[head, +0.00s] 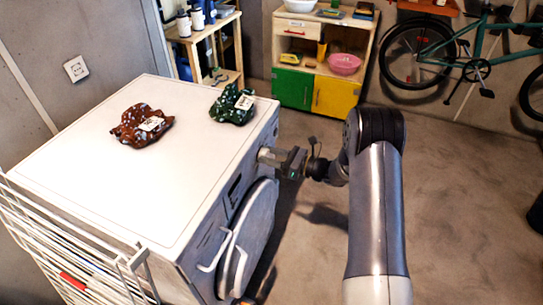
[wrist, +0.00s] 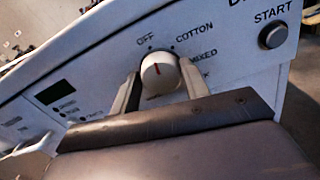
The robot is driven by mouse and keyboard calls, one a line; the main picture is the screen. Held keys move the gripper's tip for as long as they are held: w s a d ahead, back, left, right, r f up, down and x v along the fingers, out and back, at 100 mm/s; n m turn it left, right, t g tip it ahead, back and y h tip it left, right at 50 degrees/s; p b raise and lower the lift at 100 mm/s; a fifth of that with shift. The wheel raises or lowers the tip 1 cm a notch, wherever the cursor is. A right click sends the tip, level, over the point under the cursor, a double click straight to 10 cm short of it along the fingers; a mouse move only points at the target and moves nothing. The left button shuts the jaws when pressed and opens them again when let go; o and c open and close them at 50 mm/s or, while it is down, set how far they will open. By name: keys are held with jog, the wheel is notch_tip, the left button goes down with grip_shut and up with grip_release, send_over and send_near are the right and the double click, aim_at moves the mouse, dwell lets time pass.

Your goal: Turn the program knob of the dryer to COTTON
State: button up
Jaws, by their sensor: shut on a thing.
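The white dryer (head: 90,175) stands at the left in the head view, its front facing right. In the wrist view its panel shows the round white program knob (wrist: 161,73) with a short red mark. The mark points up and slightly left, roughly towards OFF. The COTTON label (wrist: 194,32) is up and right of the knob, with MIXED lower on the right. My gripper (wrist: 160,85) has one finger on each side of the knob and is shut on it.
A START button (wrist: 273,36) is right of the knob. A drying rack (head: 75,250) stands at the near left. Open floor lies right of the dryer; a bicycle (head: 460,60) is behind.

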jog(key=m, duration=0.4)
jog(key=shift+p, duration=0.3)
jog(key=shift+w+d+m+p, duration=0.15)
jog(key=shift+m+p, duration=0.25)
jog(key=shift+m, duration=1.6)
jog(key=o, duration=0.9)
jog(key=shift+o, duration=0.2)
jog(key=shift+f, duration=0.1)
jog(key=v, duration=1)
jog(key=shift+d, duration=0.3)
